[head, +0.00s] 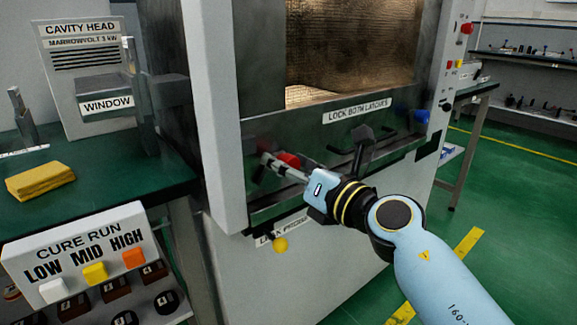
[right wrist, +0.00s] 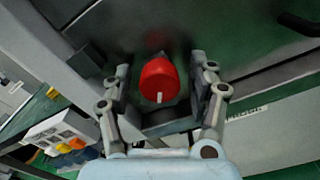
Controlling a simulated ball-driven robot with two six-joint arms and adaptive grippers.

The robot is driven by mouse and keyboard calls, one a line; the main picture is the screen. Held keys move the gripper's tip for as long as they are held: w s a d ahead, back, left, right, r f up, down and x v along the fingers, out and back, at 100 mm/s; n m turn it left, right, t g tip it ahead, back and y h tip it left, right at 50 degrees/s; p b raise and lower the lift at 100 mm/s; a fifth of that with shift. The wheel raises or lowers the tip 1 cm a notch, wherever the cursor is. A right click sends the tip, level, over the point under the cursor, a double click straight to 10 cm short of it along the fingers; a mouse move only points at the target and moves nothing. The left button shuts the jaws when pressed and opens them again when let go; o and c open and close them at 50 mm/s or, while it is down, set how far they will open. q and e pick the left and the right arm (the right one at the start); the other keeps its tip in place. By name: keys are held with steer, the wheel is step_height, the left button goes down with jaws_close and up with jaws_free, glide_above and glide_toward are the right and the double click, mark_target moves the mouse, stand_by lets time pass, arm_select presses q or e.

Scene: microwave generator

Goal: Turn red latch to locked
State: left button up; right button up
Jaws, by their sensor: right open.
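The red latch (head: 288,160) is a round red knob on the front of the cabinet, low on the left below the chamber opening. It shows clearly in the right wrist view (right wrist: 158,78), with a short white mark at its lower rim. My right gripper (head: 272,162) reaches it from the lower right and partly hides it in the head view. In the right wrist view the fingers (right wrist: 161,90) are open, one on each side of the knob, with gaps visible. I cannot tell whether the fingertips reach past its face. My left gripper is not in view.
A dark handle (head: 362,147) sticks out between the knobs. A control box (head: 85,255) and yellow cloth (head: 40,181) are at left. Green floor is free at right.

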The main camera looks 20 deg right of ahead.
steer(key=c, duration=1.1)
steer(key=shift+r+m+p, duration=0.2)
steer(key=shift+m+p, duration=0.4)
steer(key=shift+p, duration=0.25)
steer(key=m+p, duration=0.6)
steer(key=m, duration=0.1)
steer(key=m+p, duration=0.4)
steer(key=m, duration=0.1)
steer(key=shift+s, duration=0.1)
steer(key=m+p, duration=0.2)
steer(key=m, duration=0.1)
steer(key=shift+f, duration=0.1)
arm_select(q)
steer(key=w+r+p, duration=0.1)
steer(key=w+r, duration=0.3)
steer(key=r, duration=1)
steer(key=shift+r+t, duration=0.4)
arm_select(e)
steer(key=shift+f+m, duration=0.15)
steer(key=shift+m, duration=0.75)
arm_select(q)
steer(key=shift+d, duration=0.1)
